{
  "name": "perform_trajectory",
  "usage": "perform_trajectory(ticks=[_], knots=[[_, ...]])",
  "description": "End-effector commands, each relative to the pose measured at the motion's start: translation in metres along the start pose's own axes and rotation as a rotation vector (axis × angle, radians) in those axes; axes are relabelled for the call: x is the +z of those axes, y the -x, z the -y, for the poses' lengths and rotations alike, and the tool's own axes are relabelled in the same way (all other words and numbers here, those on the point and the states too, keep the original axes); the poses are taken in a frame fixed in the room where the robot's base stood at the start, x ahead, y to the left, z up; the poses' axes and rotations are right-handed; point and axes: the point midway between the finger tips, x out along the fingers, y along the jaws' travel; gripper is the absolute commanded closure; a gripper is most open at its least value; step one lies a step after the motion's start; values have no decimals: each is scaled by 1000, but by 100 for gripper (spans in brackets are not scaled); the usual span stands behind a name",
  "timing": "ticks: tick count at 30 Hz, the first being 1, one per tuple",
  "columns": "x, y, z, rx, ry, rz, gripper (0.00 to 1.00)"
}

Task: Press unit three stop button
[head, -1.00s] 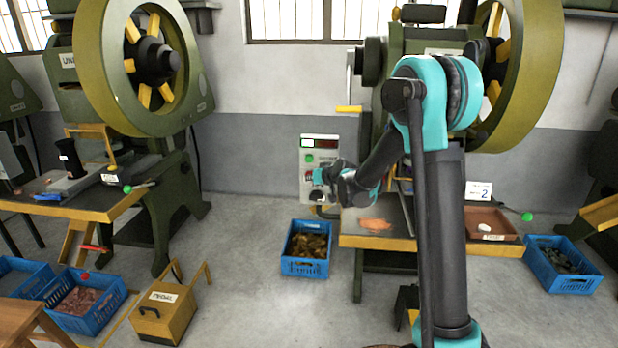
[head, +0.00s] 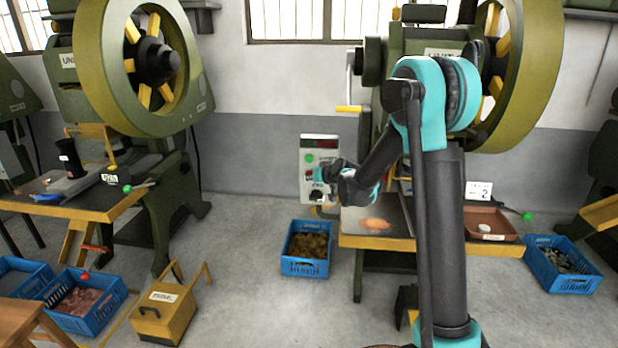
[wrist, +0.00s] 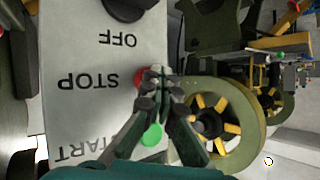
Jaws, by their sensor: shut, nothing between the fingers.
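The grey-white control panel (head: 311,172) stands at the left of the right-hand press. In the wrist view the panel (wrist: 75,55) appears upside down with the words OFF, STOP and START. The red stop button (wrist: 141,76) sits beside STOP, partly hidden by my fingertips. A green start button (wrist: 152,135) sits beside START, seen between my fingers. My gripper (wrist: 158,84) is shut and empty, its tips over the red button; they look to be at it, but contact is hard to tell. In the head view my gripper (head: 322,174) covers the panel's middle.
The right press table (head: 378,243) carries copper-coloured material, a brown tray (head: 505,236) and a card marked 2 (head: 479,190). A blue crate (head: 305,268) stands on the floor below the panel. Another press (head: 150,60) is at left. A yellow pedal box (head: 165,312) stands front left.

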Motion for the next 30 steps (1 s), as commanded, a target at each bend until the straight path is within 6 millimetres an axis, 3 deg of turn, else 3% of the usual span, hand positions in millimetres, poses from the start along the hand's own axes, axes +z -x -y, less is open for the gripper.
perform_trajectory(ticks=[23,30], knots=[[10,13,10,0,0,0,100],[19,26,19,-1,0,0,100]])
